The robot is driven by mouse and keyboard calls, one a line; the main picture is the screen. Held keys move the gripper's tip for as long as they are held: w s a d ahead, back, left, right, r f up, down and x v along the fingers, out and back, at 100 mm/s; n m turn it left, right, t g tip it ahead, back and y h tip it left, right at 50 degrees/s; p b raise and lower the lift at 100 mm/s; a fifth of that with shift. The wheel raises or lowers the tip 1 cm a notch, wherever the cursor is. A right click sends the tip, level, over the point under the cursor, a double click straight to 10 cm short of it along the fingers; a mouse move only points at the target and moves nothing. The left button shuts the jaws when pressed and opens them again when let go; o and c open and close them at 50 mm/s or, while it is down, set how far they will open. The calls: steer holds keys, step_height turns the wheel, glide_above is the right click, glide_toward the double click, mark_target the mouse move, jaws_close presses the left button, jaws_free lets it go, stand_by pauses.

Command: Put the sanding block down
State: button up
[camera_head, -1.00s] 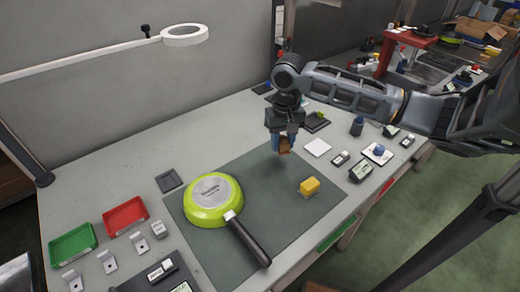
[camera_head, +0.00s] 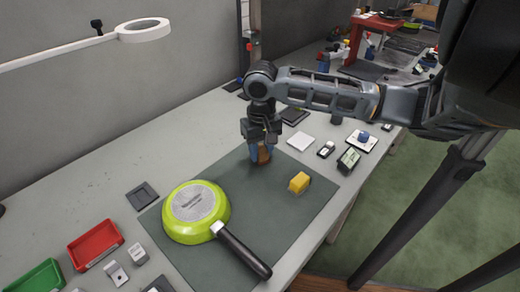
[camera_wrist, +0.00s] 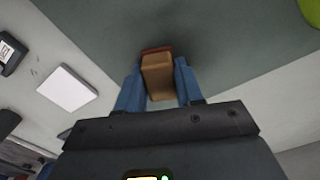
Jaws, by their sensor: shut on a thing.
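The sanding block (camera_wrist: 158,76) is tan-brown with a darker reddish face. In the wrist view it sits between the two blue fingers of my gripper (camera_wrist: 158,88), which is shut on it. In the head view my gripper (camera_head: 261,153) points down over the back part of the dark green mat (camera_head: 240,179), with the brown block (camera_head: 264,154) at its fingertips. The block is at or just above the mat; I cannot tell whether it touches.
A lime-green pan (camera_head: 195,211) lies upside down on the mat, left of my gripper. A white square pad (camera_head: 300,141) lies beyond the mat. Red (camera_head: 95,245) and green (camera_head: 38,279) trays stand at front left.

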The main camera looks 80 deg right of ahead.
steer(key=o, duration=1)
steer(key=shift+f, duration=0.1)
